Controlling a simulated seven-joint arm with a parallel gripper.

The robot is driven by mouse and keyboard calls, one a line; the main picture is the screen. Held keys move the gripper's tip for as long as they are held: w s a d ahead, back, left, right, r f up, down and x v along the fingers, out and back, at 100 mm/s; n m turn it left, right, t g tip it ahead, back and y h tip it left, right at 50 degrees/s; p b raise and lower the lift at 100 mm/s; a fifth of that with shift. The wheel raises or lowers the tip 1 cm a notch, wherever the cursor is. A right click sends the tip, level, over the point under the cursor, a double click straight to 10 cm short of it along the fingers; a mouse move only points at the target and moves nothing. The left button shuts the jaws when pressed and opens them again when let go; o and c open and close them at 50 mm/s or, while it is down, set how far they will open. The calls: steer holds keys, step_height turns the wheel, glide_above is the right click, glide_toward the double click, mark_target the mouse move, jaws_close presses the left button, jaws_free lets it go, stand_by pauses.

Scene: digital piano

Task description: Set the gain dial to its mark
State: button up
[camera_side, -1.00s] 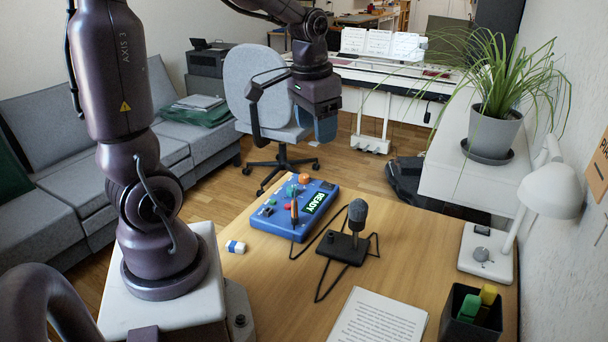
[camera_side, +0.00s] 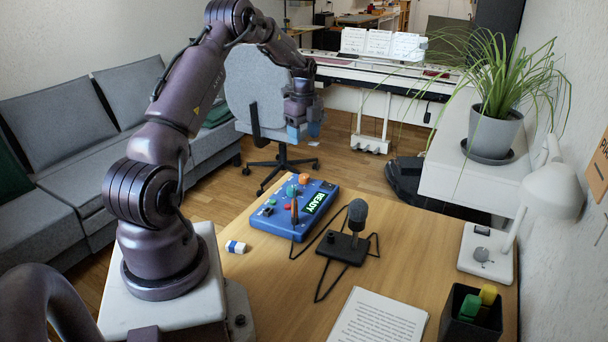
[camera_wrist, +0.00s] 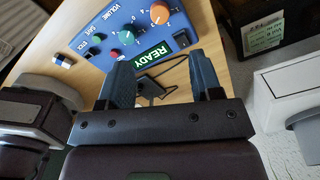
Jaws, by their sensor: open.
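The blue control box (camera_side: 292,214) lies on the wooden table; it also shows at the top of the wrist view (camera_wrist: 140,52). It carries an orange dial (camera_wrist: 160,13) with a numbered scale, a teal dial (camera_wrist: 128,38), a red knob (camera_wrist: 115,54) and a lit READY screen (camera_wrist: 153,55). My gripper (camera_side: 304,131) is open and empty, in the air beyond the box. Its fingers (camera_wrist: 161,75) are apart and touch nothing.
A black microphone (camera_side: 356,216) on a stand with a cable stands right of the box. A blue-and-white eraser (camera_side: 235,247), paper (camera_side: 378,318), a pen cup (camera_side: 470,314) and a lamp (camera_side: 550,192) are also on the table. An office chair (camera_side: 262,95) stands behind.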

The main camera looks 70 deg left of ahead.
mark_target(304, 176)
step_height(304, 176, down, 13)
steer(key=shift+r, duration=0.15)
stand_by(0.4)
steer(key=c, duration=0.9)
